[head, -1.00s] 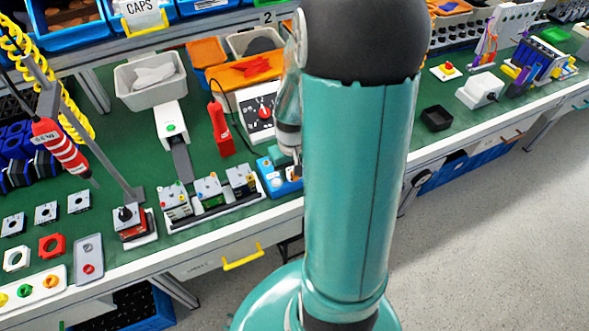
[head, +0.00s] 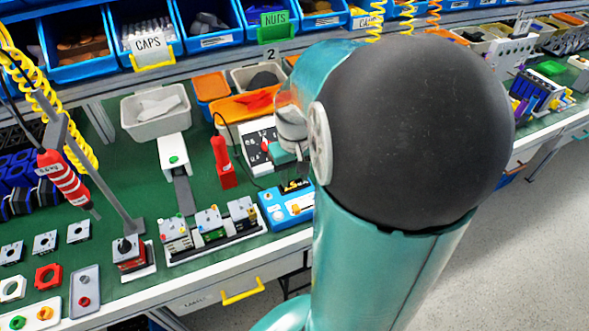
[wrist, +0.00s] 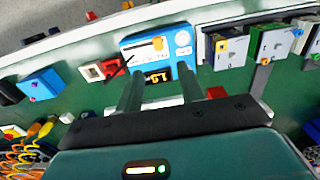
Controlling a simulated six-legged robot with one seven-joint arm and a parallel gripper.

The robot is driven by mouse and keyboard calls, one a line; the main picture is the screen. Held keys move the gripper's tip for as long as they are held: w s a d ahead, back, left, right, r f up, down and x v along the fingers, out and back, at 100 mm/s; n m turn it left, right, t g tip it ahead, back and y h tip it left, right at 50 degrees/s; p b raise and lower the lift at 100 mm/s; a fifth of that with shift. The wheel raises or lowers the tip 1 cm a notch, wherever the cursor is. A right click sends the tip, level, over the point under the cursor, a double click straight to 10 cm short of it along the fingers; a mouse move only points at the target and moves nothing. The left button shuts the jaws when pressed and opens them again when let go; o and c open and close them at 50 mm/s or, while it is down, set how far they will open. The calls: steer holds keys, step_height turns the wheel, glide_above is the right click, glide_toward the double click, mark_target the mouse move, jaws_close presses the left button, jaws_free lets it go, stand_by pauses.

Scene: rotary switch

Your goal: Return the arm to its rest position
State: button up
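My arm fills the right middle of the head view, with its big black joint toward the camera. My gripper is mostly hidden there behind the arm; a teal part of its wrist end shows above the workbench. In the wrist view my gripper (wrist: 160,88) has its two fingers apart with nothing held between them. In the head view the blue device (head: 285,207) sits near the bench's front edge, partly hidden by my arm.
The green bench (head: 120,190) holds a red-handled tool (head: 222,163), a grey bin (head: 156,112) and a row of small modules (head: 209,221). A hanging red screwdriver (head: 62,176) is at left. Blue bins (head: 208,22) line the back. Open floor (head: 545,215) lies at right.

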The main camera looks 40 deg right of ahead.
steer(key=shift+r, duration=0.9)
